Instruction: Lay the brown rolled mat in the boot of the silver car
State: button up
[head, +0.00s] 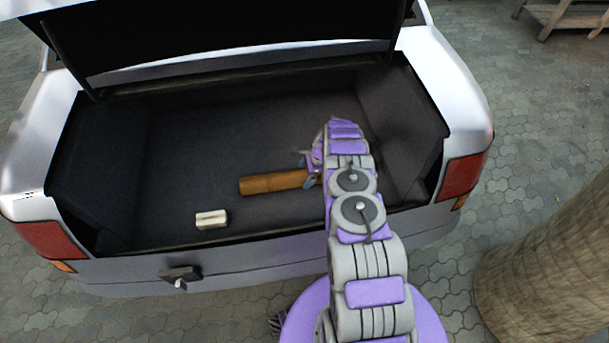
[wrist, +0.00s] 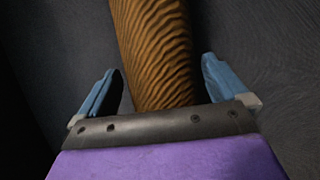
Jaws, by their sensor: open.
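The brown rolled mat (head: 272,182) lies in the open boot of the silver car (head: 455,90), on the dark boot floor (head: 225,140). In the head view it points left from my gripper (head: 312,171), and its right end is partly hidden by the gripper. In the wrist view the mat (wrist: 152,50) runs up between the two blue fingers of my gripper (wrist: 160,85). The fingers are open, with a gap on each side of the mat. The mat's near end is close to the gripper's palm.
A small cream block (head: 211,219) lies in the boot near its front edge, left of the mat. The raised boot lid (head: 220,35) hangs above the back of the boot. A thick trunk-like post (head: 550,260) stands at the right. The boot's left floor is clear.

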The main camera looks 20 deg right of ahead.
jog(key=p+v, duration=0.3)
jog(key=v, duration=1.3)
jog(key=shift+r+p, duration=0.2)
jog(key=shift+p, duration=0.1)
